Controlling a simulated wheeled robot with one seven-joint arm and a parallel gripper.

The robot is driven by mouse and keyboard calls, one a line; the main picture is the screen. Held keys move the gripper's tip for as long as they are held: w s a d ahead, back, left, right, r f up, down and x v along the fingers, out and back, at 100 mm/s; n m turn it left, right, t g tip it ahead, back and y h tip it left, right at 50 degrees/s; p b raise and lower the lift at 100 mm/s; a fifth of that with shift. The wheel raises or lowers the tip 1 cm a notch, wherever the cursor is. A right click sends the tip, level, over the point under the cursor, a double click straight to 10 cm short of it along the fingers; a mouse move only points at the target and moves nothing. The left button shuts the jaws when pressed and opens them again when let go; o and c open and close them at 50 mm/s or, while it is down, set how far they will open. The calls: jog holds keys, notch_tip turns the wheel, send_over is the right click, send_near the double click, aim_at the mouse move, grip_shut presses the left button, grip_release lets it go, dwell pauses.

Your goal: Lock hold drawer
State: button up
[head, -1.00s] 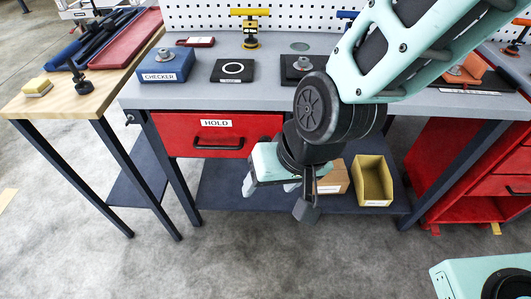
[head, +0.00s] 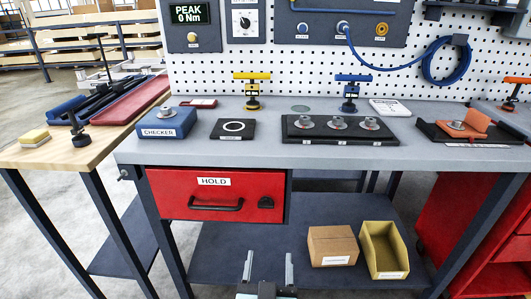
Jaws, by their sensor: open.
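The hold drawer (head: 165,190) is a red drawer under the grey bench top, with a white HOLD label (head: 213,182) and a black bar handle (head: 215,206). Its front looks flush with the frame, so it appears shut. A small black lock fitting (head: 266,202) sits on its right side; whether it is locked is too small to tell. My gripper (head: 268,268) is at the bottom of the head view, below and in front of the drawer's right end. Its two fingers point up, apart and empty, not touching the drawer.
A cardboard box (head: 332,246) and a yellow bin (head: 384,249) stand on the lower shelf (head: 215,245). A blue CHECKER block (head: 166,122) is on the bench top (head: 300,158). A small dark fitting (head: 124,173) is at the bench's left end. A red cabinet (head: 490,230) stands right.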

jog(key=s+a, duration=0.1)
jog(key=b, duration=0.2)
send_near(266, 206)
jog(key=shift+n+y, duration=0.3)
jog(key=w, duration=0.8)
jog(key=shift+w+d, duration=0.25)
jog(key=shift+w, duration=0.05)
jog(key=c, duration=1)
